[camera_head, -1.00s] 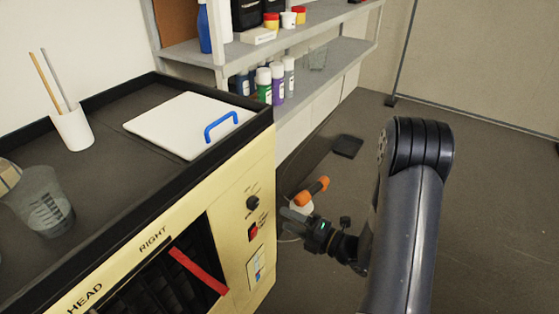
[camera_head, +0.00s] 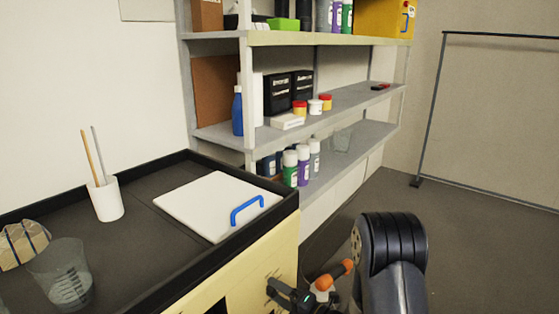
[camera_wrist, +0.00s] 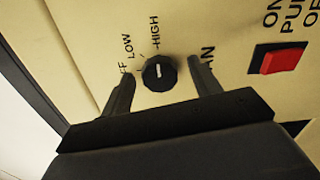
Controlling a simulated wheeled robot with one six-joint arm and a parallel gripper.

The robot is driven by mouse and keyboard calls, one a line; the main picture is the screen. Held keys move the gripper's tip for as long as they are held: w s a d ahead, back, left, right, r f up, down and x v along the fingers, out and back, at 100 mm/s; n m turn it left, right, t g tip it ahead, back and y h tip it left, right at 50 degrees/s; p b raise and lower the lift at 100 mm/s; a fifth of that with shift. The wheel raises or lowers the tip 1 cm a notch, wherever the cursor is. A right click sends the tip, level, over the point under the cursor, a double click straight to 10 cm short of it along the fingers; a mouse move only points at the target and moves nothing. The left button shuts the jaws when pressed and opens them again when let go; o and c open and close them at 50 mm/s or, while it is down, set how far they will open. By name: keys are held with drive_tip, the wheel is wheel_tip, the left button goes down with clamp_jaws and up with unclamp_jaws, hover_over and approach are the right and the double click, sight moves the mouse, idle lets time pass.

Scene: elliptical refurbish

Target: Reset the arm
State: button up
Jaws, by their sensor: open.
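My arm's gripper (camera_head: 288,292) shows at the bottom of the head view, in front of the right edge of the cream machine panel (camera_head: 262,262). In the wrist view my gripper (camera_wrist: 161,70) is open, with its two dark fingers apart. A black round knob (camera_wrist: 159,74) with a white mark shows between the fingertips, on the cream panel marked LOW and HIGH. I see no grip on it, and cannot tell how far the fingertips are from the panel. In the head view the knob is not visible.
A red switch (camera_wrist: 285,60) is right of the knob. A white lid (camera_head: 205,200) with a blue handle (camera_head: 247,208), a white cup (camera_head: 105,200) and a beaker (camera_head: 62,275) stand on the machine top. Shelves (camera_head: 340,105) stand behind.

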drive_tip(key=v, duration=1.1)
drive_tip(key=x, duration=1.1)
drive_tip(key=shift+a, duration=0.2)
drive_tip(key=shift+d+f+n+b, duration=0.15)
drive_tip(key=shift+f+n+b, duration=0.05)
drive_tip(key=shift+n+b, duration=0.95)
drive_tip(key=shift+n, duration=0.25)
drive_tip(key=n+b, duration=0.4)
drive_tip(key=n, duration=0.2)
drive_tip(key=shift+n, duration=0.3)
drive_tip(key=n+b, duration=0.2)
drive_tip(key=n, duration=0.2)
drive_tip(key=shift+r+n+b, duration=0.1)
drive_tip(key=shift+n+b, duration=0.2)
drive_tip(key=shift+b, duration=0.1)
drive_tip(key=shift+r+n+b, duration=0.15)
drive_tip(key=shift+n+b, duration=0.55)
drive_tip(key=shift+n, duration=1.3)
